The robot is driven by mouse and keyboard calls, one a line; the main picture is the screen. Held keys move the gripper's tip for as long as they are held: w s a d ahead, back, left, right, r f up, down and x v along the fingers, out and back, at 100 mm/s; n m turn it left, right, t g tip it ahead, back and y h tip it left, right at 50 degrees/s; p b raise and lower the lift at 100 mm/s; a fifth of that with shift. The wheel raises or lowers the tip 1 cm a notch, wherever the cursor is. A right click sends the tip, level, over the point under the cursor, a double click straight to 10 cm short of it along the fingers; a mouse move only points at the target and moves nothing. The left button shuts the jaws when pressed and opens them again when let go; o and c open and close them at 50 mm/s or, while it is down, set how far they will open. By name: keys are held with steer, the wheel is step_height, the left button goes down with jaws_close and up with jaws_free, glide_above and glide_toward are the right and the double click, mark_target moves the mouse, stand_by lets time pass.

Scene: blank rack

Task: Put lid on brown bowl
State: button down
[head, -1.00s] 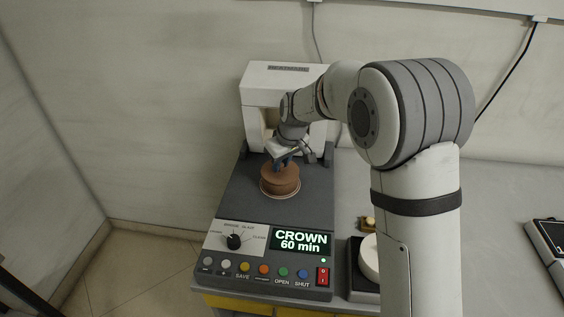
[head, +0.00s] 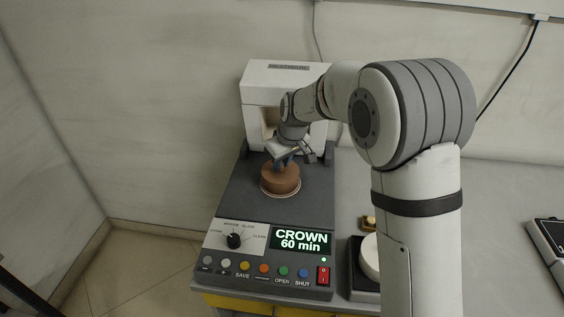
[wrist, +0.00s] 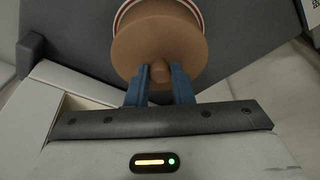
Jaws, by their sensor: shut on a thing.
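The brown bowl (head: 281,188) sits on a white-ringed spot on the dark top of the machine. The brown lid (head: 279,172) is at the top of the bowl, and in the head view I cannot tell a gap between them. In the wrist view the round lid (wrist: 158,50) covers most of the bowl, and its knob (wrist: 159,72) is between the blue fingers. My gripper (head: 284,161) is shut on this knob from above; it also shows in the wrist view (wrist: 159,80).
The machine's white housing (head: 285,85) stands just behind the bowl. Its front panel has a dial (head: 233,241), coloured buttons and a display (head: 301,240) reading "CROWN 60 min". A white round thing (head: 370,257) on a dark base stands to the right, partly hidden by my arm.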

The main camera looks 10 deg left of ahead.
steer(key=c, duration=0.7)
jaws_free()
steer(key=shift+r, duration=0.1)
steer(key=shift+r+p, duration=2.05)
steer(key=shift+r, duration=1.35)
